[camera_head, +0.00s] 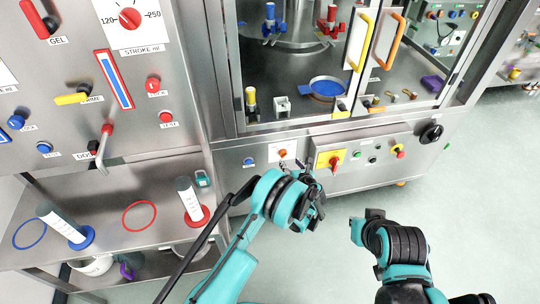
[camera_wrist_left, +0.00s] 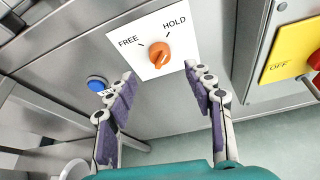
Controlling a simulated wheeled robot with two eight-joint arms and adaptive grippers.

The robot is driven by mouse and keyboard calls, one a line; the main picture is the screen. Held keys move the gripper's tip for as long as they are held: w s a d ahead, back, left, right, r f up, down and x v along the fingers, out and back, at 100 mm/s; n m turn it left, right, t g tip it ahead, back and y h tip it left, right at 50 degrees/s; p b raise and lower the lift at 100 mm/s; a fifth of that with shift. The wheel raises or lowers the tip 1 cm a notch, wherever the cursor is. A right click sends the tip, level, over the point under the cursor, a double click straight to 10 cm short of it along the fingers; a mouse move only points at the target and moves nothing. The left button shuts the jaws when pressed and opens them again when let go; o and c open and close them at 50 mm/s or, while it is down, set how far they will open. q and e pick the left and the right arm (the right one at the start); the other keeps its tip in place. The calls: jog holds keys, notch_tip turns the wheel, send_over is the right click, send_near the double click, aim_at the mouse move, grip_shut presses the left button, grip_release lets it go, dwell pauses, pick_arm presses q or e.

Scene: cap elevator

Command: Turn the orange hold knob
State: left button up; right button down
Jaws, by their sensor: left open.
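The orange hold knob (camera_wrist_left: 159,54) sits on a white plate marked FREE and HOLD in the left wrist view. It also shows small on the lower cabinet front in the head view (camera_head: 283,153). I cannot tell exactly which mark it points at. My left gripper (camera_wrist_left: 159,72) is open and empty. Its two purple-padded fingers stand on either side of the knob in the picture, with no visible contact. In the head view, the left gripper (camera_head: 306,178) is close to the cabinet front, just below and right of the knob. My right gripper's fingers do not show.
A blue button (camera_wrist_left: 97,83) is left of the knob plate. A yellow OFF panel with a red switch (camera_head: 329,159) is to the right. The glass-fronted machine with yellow and orange handles (camera_head: 362,40) rises above. Open floor (camera_head: 470,190) lies to the right.

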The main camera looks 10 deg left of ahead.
aim_at(284, 156)
pick_arm(q)
jog(key=b+x, duration=0.1)
jog(key=x, duration=0.2)
jog(key=b+x, duration=0.1)
jog(key=x, duration=0.2)
jog(key=shift+w+a+f, duration=0.1)
jog(key=shift+a+f, duration=0.1)
jog(key=shift+f, duration=0.3)
jog(key=shift+w+a+f+b, duration=0.1)
jog(key=shift+w+b, duration=0.1)
jog(key=shift+w, duration=0.1)
jog(key=shift+w+a+f+b, duration=0.1)
jog(key=shift+w+b, duration=0.05)
jog(key=shift+w, duration=0.2)
jog(key=shift+r, duration=0.1)
jog(key=c, duration=1.2)
